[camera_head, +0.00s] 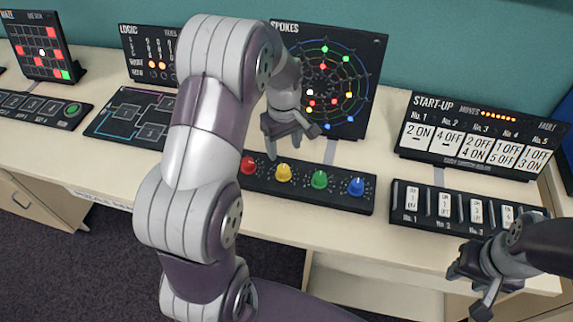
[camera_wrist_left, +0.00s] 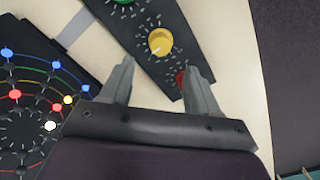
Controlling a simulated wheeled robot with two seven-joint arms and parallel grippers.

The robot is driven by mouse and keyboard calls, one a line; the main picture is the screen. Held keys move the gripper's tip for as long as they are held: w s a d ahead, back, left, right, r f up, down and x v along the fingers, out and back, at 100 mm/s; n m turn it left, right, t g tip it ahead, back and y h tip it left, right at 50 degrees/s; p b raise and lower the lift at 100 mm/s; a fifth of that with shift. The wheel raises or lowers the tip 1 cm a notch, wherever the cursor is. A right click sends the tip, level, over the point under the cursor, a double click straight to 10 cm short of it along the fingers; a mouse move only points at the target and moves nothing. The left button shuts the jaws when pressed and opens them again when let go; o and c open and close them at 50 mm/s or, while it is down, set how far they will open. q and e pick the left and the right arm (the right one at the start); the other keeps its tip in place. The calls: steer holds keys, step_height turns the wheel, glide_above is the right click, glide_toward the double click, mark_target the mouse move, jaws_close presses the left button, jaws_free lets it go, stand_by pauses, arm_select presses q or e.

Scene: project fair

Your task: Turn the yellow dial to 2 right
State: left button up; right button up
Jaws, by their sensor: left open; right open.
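The yellow dial (camera_head: 284,173) sits on a black control panel (camera_head: 330,201) between the red dial (camera_head: 248,166) and the green dial (camera_head: 319,180). In the left wrist view the yellow dial (camera_wrist_left: 160,41) is beyond the fingertips, with a pale pointer mark on it. My left gripper (camera_head: 290,146) is open and empty, above and behind the red and yellow dials. In the left wrist view my left gripper (camera_wrist_left: 162,72) has the red dial (camera_wrist_left: 182,78) partly hidden by one finger. My right gripper (camera_head: 468,292) is open and empty at the lower right, away from the dials.
A blue dial (camera_head: 356,187) is at the panel's right end. The SPOKES display (camera_head: 365,60) with coloured dots stands behind. The START-UP board (camera_head: 480,132) and its switch panel (camera_head: 465,208) are to the right. LOGIC and MAZE boards are to the left.

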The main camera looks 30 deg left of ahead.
mark_target(283, 168)
arm_select(q)
step_height(283, 168, down, 9)
steer(key=shift+a, duration=0.15)
steer(key=c, duration=1)
